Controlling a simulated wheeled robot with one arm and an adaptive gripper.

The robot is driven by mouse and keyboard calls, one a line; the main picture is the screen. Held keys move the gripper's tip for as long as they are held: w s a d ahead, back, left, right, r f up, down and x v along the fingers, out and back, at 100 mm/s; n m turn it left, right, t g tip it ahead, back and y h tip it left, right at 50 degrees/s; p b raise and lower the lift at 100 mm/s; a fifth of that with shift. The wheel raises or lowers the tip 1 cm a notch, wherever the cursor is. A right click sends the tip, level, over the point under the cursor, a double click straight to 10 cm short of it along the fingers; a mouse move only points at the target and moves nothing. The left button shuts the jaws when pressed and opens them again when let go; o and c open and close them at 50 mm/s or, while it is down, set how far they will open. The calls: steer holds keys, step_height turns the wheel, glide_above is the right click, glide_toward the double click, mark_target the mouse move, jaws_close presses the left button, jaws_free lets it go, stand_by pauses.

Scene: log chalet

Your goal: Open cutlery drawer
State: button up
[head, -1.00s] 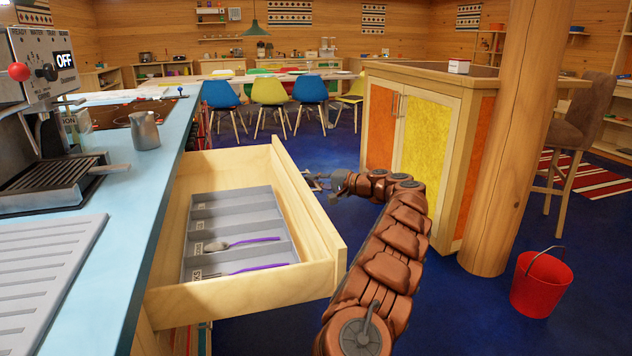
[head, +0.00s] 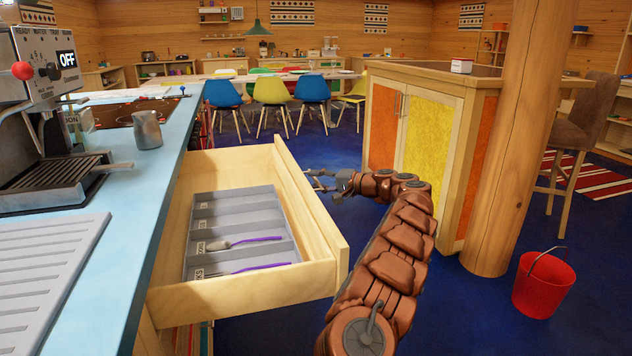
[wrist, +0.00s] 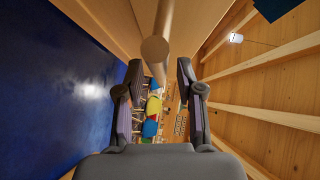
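The wooden cutlery drawer (head: 240,299) stands pulled far out from under the blue counter. In it lies a grey cutlery tray (head: 233,191) with labelled compartments. A purple-handled spoon (head: 240,242) and another purple-handled piece (head: 250,268) lie in its nearer compartments. My gripper (head: 318,181) is just outside the drawer front, toward its far end. In the wrist view its fingers (wrist: 158,100) are spread apart, with a round wooden bar (wrist: 155,48) running between or above them. I cannot tell whether they touch it. The drawer's outer face is hidden in the head view.
A coffee machine (head: 45,130), a metal jug (head: 147,130) and a ribbed drainer (head: 50,270) are on the counter. A cabinet (head: 430,135) and a log post (head: 510,150) stand right of my arm. A red bucket (head: 541,290) is on the blue floor.

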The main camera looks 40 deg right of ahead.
steer(key=v, duration=1.1)
steer(key=shift+s, duration=0.1)
